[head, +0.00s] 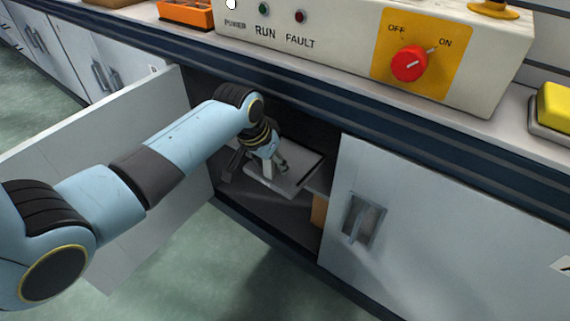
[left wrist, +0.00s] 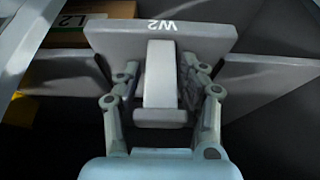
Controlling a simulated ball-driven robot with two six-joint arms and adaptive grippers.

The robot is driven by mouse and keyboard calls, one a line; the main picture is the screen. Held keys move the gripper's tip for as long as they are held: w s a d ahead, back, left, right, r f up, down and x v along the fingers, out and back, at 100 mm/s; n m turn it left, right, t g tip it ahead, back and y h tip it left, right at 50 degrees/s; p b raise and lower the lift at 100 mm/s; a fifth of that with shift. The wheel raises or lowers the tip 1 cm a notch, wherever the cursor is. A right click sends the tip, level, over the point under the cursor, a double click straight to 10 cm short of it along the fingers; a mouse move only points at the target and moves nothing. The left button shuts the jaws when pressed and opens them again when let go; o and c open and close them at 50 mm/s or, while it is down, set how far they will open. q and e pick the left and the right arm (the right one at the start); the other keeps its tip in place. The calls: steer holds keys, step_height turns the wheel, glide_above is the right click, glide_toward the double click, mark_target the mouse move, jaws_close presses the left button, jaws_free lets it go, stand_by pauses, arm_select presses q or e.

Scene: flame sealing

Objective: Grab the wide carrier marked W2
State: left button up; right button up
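The wide carrier, a light grey tray (head: 292,182), is in the open cabinet below the counter. In the left wrist view its front plate (left wrist: 205,38) bears an upside-down W2, and a pale handle (left wrist: 160,80) sticks out towards me. My left gripper (head: 278,166) reaches into the cabinet at the carrier. In the left wrist view its two fingers (left wrist: 162,72) stand on either side of the handle, with narrow gaps visible between fingers and handle, so it looks open. My right gripper is in neither view.
An orange-brown item (left wrist: 80,68) with a green L2 label lies left of the carrier in the left wrist view. The open cabinet door (head: 140,210) stands left of my arm. A closed door with a handle (head: 360,220) is at the right. A control box (head: 350,40) stands above.

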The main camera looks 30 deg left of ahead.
arm_select(q)
jaws_close()
steer(key=shift+r, duration=0.2)
stand_by(0.3)
